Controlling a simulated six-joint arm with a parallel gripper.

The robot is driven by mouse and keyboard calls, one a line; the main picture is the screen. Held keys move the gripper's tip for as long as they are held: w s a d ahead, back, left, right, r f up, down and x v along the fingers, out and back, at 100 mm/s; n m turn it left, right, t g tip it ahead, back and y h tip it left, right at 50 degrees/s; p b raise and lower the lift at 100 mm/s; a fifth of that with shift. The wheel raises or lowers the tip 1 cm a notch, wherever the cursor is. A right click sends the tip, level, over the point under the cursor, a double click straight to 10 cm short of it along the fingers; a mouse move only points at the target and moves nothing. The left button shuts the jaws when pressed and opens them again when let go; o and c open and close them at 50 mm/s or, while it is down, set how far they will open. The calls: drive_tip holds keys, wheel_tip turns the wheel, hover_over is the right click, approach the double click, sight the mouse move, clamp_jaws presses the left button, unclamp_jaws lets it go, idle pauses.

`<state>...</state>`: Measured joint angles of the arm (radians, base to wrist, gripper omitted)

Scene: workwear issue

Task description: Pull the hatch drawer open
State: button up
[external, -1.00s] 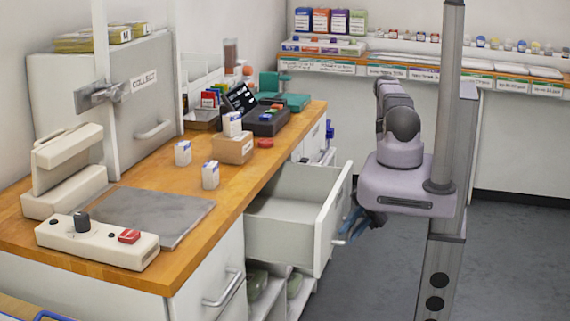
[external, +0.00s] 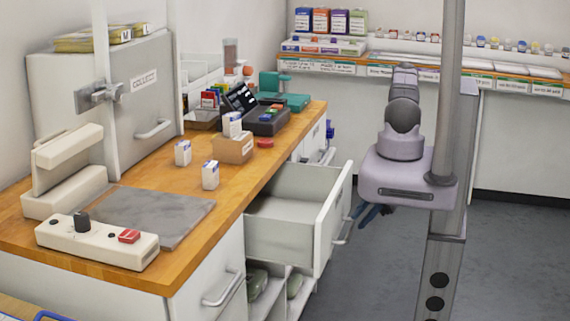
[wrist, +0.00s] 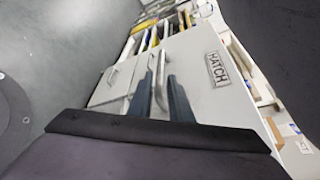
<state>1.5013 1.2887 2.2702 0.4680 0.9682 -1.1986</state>
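The hatch drawer (external: 331,222) stands pulled out from the wooden-topped counter, and its empty-looking inside (external: 290,222) shows from above. In the wrist view its pale front (wrist: 203,98) carries a HATCH label (wrist: 217,69). The drawer's bar handle (external: 343,228) is on the front; in the wrist view the handle (wrist: 160,80) appears between my two dark fingers. My gripper (external: 369,213) is open, just to the right of the drawer front, with a small gap from the handle. Its fingers also show in the wrist view (wrist: 160,100). Part of the gripper is hidden behind my arm.
The counter top (external: 225,185) holds small white boxes, a cardboard box (external: 233,149), a grey mat (external: 150,214) and a control box (external: 96,240). A COLLECT hatch (external: 150,100) stands behind. Another drawer handle (external: 222,288) is at the near front. Open grey floor (external: 500,260) lies right.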

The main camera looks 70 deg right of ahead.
clamp_jaws()
drive_tip(key=w+d+r+g+h+p, duration=0.1)
drive_tip(key=w+d+g+h+p, duration=0.25)
drive_tip(key=d, duration=0.55)
drive_tip(key=w+d+r+g+h+p, duration=0.15)
drive_tip(key=d+h+p, duration=0.3)
drive_tip(key=d, duration=0.55)
drive_tip(key=w+a+r+m+t+p, duration=0.35)
drive_tip(key=w+r+p, duration=0.5)
drive_tip(key=r, duration=0.65)
drive_tip(key=w+a+f+n+g+h+b, duration=0.1)
drive_tip(key=a+n, duration=0.3)
drive_tip(key=a, duration=0.5)
drive_tip(key=w+a+f+n+g+h+b, duration=0.1)
drive_tip(key=a+n+g+h+b, duration=0.2)
drive_tip(key=a, duration=0.5)
drive_tip(key=w+a+f+n+g+h+b, duration=0.1)
drive_tip(key=w+a+n+g+h+b, duration=0.1)
drive_tip(key=a+n, duration=0.4)
drive_tip(key=a+g, duration=0.1)
drive_tip(key=a, duration=0.2)
drive_tip(key=shift+a+f+g+h, duration=0.25)
drive_tip(key=shift+a+g+h, duration=0.05)
drive_tip(key=shift+a+g, duration=0.05)
